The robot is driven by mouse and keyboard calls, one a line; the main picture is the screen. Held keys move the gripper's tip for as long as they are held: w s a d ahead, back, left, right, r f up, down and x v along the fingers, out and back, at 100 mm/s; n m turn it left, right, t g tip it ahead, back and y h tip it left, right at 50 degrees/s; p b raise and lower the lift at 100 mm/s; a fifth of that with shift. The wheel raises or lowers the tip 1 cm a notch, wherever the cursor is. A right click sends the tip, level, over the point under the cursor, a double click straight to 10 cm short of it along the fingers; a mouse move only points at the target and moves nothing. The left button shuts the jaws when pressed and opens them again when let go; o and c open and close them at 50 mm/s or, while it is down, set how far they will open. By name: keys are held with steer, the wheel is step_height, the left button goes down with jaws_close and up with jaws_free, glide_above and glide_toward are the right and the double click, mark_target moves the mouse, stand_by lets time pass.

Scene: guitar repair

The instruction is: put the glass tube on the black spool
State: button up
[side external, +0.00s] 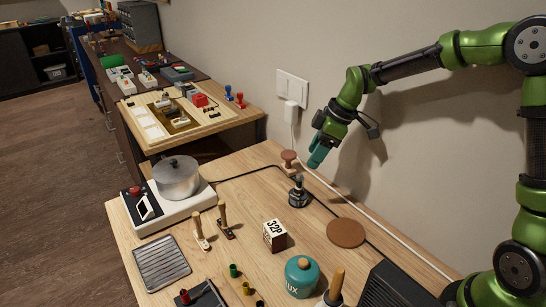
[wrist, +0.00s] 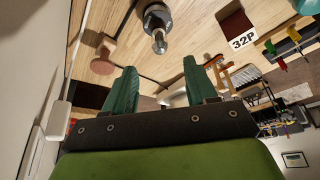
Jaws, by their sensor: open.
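My gripper (side external: 318,158) is in the air near the wall, above the back of the wooden table, with its teal fingers pointing down. In the wrist view my gripper (wrist: 158,75) has its fingers apart with nothing between them. A dark spool-like piece (side external: 298,197) with a narrow grey upright top stands on the table, below and left of the gripper. It also seems to be the dark grey piece with a shiny tip in the wrist view (wrist: 157,22), beyond the fingertips. I cannot make out a separate glass tube in either view.
A brown knob-topped piece (side external: 289,156) stands behind the spool. A brown disc (side external: 346,232), a 32P block (side external: 275,236) and a teal pot (side external: 301,276) stand nearby. A hotplate with a metal pot (side external: 177,178) is at left. Cables run along the wall.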

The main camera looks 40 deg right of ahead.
steer(key=s+r+m+t, duration=0.1)
steer(key=s+r+m, duration=0.2)
steer(key=s, duration=0.4)
steer(key=s+a+r+m+t, duration=0.1)
steer(key=s+r+m, duration=0.2)
steer(key=s+m, duration=0.2)
steer(key=s+r+m+t+h, duration=0.1)
steer(key=s+r+m, duration=0.3)
steer(key=s, duration=0.7)
steer(key=shift+a+m+t, duration=0.35)
steer(key=shift+m+t, duration=0.15)
steer(key=shift+m, duration=0.1)
